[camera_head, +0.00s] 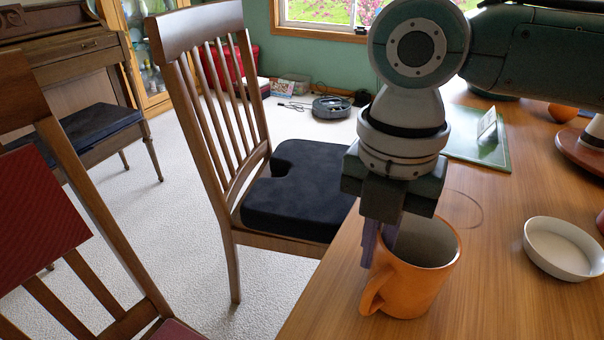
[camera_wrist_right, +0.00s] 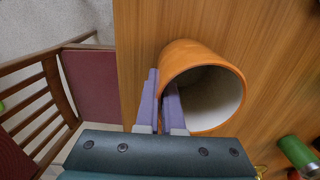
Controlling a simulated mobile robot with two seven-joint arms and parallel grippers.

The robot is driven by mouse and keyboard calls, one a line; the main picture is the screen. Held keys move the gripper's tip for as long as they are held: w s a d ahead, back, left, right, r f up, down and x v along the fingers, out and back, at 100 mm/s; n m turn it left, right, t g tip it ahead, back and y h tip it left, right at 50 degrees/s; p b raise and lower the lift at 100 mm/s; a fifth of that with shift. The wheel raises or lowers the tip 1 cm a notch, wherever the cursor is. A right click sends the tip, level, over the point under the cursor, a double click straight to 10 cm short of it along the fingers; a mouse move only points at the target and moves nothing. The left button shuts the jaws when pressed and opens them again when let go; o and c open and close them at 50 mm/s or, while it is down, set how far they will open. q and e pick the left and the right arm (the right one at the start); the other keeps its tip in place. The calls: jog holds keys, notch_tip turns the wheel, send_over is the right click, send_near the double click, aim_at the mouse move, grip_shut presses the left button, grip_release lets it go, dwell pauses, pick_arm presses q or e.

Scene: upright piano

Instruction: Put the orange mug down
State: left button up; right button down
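The orange mug (camera_head: 418,285) is upright at the table's near left edge, with its handle towards the lower left; I cannot tell whether its base touches the wood. It also shows in the right wrist view (camera_wrist_right: 203,62), its pale inside empty. My right gripper (camera_head: 380,243) points down at the mug's rim. Its purple fingers, also in the wrist view (camera_wrist_right: 161,98), straddle the left wall, one outside and one inside, and look shut on it. My left gripper is not in view.
The wooden table (camera_head: 500,305) has bare room right of the mug, with a faint ring mark behind. A white bowl (camera_head: 565,248) stands to the right and a green board (camera_head: 480,145) lies farther back. A chair with a dark cushion (camera_head: 295,190) is left of the table.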

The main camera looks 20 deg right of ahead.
jog(key=c, duration=1.1)
grip_release()
jog(key=shift+o, duration=0.2)
notch_tip(320, 180, up, 12)
jog(key=p, duration=0.4)
jog(key=s+a+f+m+t+y, duration=0.1)
jog(key=s+a+f+m, duration=0.1)
jog(key=m, duration=0.3)
jog(key=s+a+f+m+t+y, duration=0.1)
jog(key=s+a+f+m, duration=0.1)
jog(key=m, duration=0.4)
jog(key=s+a+f+m+t+y, duration=0.1)
jog(key=s+a+f+m, duration=0.2)
jog(key=s+m, duration=0.2)
jog(key=shift+s+f+m, duration=0.15)
jog(key=shift+f+m, duration=0.2)
jog(key=shift+m, duration=0.05)
jog(key=s+d+m+h, duration=0.1)
jog(key=d+m, duration=0.1)
jog(key=s+d+m, duration=0.2)
jog(key=d+m, duration=0.1)
jog(key=s+d+f+m+h, duration=0.1)
jog(key=s+d+m, duration=0.1)
jog(key=shift+d+f+t+h, duration=0.1)
jog(key=shift+d+t+h, duration=0.1)
jog(key=shift+t+h, duration=0.15)
jog(key=shift+d, duration=0.1)
